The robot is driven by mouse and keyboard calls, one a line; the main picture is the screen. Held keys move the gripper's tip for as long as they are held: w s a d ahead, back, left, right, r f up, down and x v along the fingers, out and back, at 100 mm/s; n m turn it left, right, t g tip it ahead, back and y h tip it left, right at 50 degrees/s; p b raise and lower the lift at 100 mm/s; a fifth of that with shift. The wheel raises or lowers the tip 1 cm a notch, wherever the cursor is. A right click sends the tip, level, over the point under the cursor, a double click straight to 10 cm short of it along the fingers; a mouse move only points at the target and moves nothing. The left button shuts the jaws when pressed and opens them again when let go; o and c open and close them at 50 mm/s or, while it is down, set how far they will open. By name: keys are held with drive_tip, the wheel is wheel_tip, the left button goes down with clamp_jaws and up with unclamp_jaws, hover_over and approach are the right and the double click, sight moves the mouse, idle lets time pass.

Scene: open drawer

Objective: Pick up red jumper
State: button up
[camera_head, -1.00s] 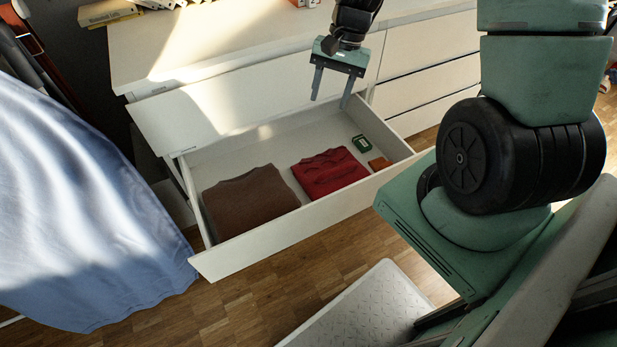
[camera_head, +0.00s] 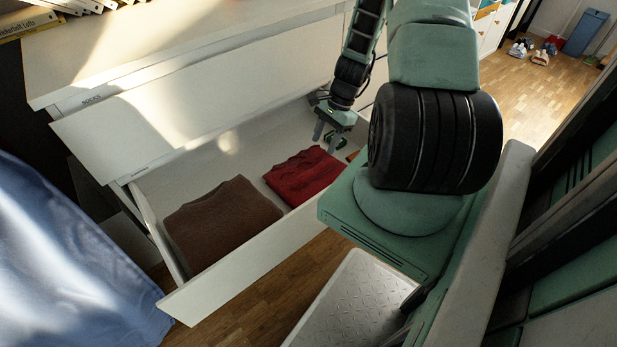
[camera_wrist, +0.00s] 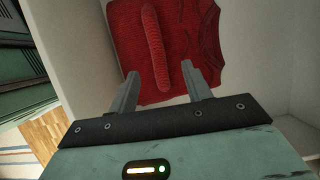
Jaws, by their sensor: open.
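The red jumper (camera_head: 303,175) lies folded in the open white drawer (camera_head: 245,247), right of a brown folded garment (camera_head: 222,222). My gripper (camera_head: 325,140) is open and empty, just above the far right side of the red jumper in the head view. In the wrist view the red jumper (camera_wrist: 160,50) shows beyond my two fingertips (camera_wrist: 164,82), with a raised fold down its middle. The fingers are spread to either side of that fold. I cannot tell whether the fingertips touch the cloth.
The drawer walls stand around the garments. A small orange-brown item (camera_head: 352,156) lies at the drawer's right end, partly hidden by my arm. A blue cloth (camera_head: 70,260) hangs at the left. Shoes (camera_head: 540,57) stand on the floor at the back right.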

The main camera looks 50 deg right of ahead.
sight(316, 170)
drive_tip(key=x, duration=0.4)
drive_tip(key=shift+b, duration=0.4)
drive_tip(key=x, duration=0.1)
drive_tip(key=b+x, duration=0.1)
drive_tip(key=x, duration=0.1)
drive_tip(key=b+x, duration=0.1)
drive_tip(key=x, duration=0.1)
drive_tip(key=shift+s+a+f, duration=0.1)
drive_tip(key=shift+s, duration=0.3)
clamp_jaws()
